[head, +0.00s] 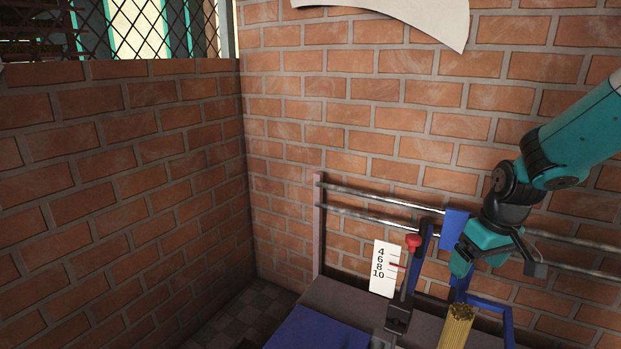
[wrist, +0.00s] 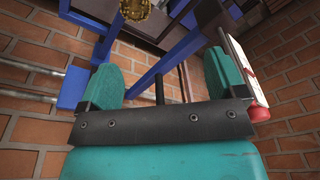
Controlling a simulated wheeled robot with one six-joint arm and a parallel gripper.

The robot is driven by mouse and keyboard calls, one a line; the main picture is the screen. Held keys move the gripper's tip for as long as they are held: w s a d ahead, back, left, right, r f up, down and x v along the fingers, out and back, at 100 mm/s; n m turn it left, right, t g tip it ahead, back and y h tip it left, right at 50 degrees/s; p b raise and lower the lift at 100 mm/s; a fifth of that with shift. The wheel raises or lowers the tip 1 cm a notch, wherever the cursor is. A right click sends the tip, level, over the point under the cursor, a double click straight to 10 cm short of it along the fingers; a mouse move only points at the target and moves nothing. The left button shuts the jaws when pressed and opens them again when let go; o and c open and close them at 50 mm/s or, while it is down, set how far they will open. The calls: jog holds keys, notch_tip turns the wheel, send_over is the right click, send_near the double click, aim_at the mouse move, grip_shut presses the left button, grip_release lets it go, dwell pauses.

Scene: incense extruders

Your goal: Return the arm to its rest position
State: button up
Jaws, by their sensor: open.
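My teal arm (head: 560,150) reaches in from the right edge of the head view and bends down at a black wrist joint. My gripper (head: 482,258) hangs over the blue frame of the extruder (head: 455,226), in front of the metal rails. In the wrist view my gripper (wrist: 160,82) has its two teal fingers wide apart, with nothing held between them. A thin dark rod shows between the fingers there, but I cannot tell how far off it is.
A red knob (head: 413,242) and a white scale card (head: 382,268) stand left of my gripper. A golden stick bundle (head: 457,326) is below it. Two metal rails (head: 375,193) run along the brick wall. A blue panel (head: 315,330) lies lower left. The left side is free.

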jog(key=s+a+r+n+y, duration=0.1)
jog(key=s+a+r, duration=0.2)
jog(key=s+a, duration=0.3)
jog(key=s+a+r+n+y, duration=0.1)
jog(key=s+a+r, duration=0.25)
jog(key=a, duration=0.35)
jog(key=s+a+r+n+g, duration=0.1)
jog(key=s+a+r, duration=0.15)
jog(key=s, duration=0.25)
jog(key=s+a+r+n+y+p, duration=0.1)
jog(key=s+a, duration=0.2)
jog(key=s, duration=0.2)
jog(key=s+a+r+n+g, duration=0.1)
jog(key=s+a, duration=0.2)
jog(key=s, duration=0.3)
notch_tip(320, 180, up, 16)
jog(key=w+p, duration=0.1)
jog(key=p, duration=1.5)
jog(key=shift+d+r+m, duration=0.2)
jog(key=shift+d+m, duration=0.05)
jog(key=shift+m, duration=0.05)
